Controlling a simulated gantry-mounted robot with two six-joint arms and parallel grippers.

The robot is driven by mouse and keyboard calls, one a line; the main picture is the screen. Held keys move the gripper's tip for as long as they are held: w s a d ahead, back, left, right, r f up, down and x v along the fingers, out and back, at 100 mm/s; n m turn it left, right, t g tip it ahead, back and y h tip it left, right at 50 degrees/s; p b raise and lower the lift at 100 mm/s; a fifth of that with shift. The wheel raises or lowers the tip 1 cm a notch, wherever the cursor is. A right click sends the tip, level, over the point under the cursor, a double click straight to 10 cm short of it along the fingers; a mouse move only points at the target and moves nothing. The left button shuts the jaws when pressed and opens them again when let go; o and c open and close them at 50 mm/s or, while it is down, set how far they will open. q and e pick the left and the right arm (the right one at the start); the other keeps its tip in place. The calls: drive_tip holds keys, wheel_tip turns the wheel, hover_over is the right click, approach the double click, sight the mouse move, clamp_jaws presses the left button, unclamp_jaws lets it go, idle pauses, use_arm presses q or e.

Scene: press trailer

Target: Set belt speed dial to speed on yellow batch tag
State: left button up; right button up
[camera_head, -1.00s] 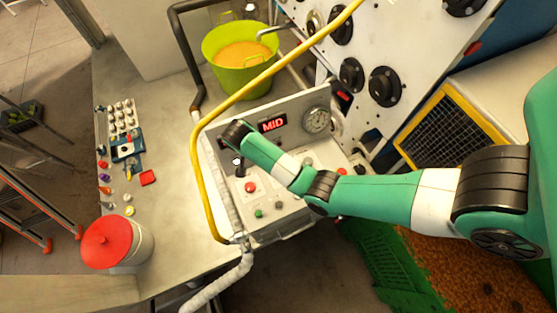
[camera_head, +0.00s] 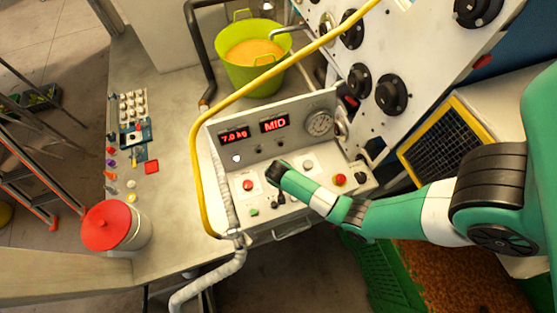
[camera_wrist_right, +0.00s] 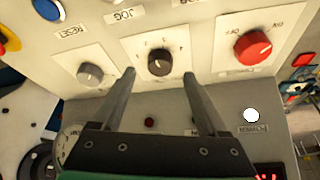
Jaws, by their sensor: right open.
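In the right wrist view a black dial (camera_wrist_right: 159,62) with small marks around it sits on a white plate. It lies between my right gripper's (camera_wrist_right: 159,76) two open, empty fingers, with a gap on each side; I cannot tell how far the tips are from the panel. I cannot read the dial's setting. In the head view the control panel (camera_head: 222,160) has red displays reading "7.0 kg" and "MID" (camera_head: 274,124). My right wrist hangs over its middle and hides the dial. I cannot make out a yellow batch tag. My left gripper is not in view.
A grey knob (camera_wrist_right: 90,75) and a red knob (camera_wrist_right: 252,47) flank the dial. A yellow pipe (camera_head: 196,175) bends around the panel's left side. A red-lidded bucket (camera_head: 103,227) and several small items stand on the bench at left. A green tub (camera_head: 240,75) stands behind.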

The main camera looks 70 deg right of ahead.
drive_tip(key=shift+x, duration=1.6)
drive_tip(key=shift+r, duration=0.1)
clamp_jaws()
